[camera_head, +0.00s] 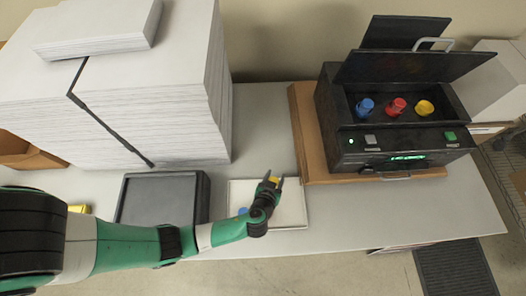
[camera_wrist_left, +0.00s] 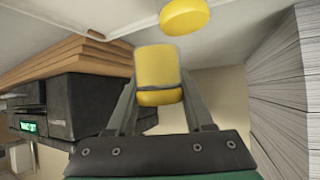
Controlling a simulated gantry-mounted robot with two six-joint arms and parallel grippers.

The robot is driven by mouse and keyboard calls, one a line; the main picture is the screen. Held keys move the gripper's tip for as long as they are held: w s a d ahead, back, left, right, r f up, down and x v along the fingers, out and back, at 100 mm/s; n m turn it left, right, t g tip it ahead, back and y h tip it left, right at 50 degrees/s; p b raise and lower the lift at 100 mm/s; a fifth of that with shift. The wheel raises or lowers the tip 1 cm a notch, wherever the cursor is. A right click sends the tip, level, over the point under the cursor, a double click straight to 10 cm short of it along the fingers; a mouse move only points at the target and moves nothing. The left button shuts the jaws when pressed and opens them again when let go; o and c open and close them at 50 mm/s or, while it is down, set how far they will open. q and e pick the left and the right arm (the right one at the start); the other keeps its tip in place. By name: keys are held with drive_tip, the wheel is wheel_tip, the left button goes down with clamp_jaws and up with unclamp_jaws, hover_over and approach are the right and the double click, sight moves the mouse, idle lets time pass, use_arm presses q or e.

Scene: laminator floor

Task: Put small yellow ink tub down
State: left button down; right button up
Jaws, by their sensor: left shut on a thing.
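My left gripper (camera_head: 272,182) is shut on a small yellow ink tub (camera_wrist_left: 157,72), which sits between its two fingers in the left wrist view. In the head view, only a bit of yellow shows at the fingertips, over the white tray (camera_head: 295,214). I cannot tell whether the tub touches the tray. A second yellow round piece (camera_wrist_left: 184,17) lies beyond the held tub in the left wrist view, apart from it. My right gripper is not in view.
A black machine (camera_head: 345,143) on a brown board holds blue, red and yellow tubs under its raised lid. A tall paper stack (camera_head: 190,95) stands back left. A dark grey box (camera_head: 160,200) is left of the tray. A blue item (camera_head: 243,211) shows beside my forearm.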

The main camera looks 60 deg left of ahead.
use_arm(q)
drive_tip(key=d, duration=0.1)
drive_tip(key=d+p, duration=0.1)
drive_tip(key=shift+w+d+r, duration=0.1)
drive_tip(key=shift+w+d, duration=0.2)
drive_tip(key=shift+w, duration=0.1)
drive_tip(key=shift+d, duration=0.25)
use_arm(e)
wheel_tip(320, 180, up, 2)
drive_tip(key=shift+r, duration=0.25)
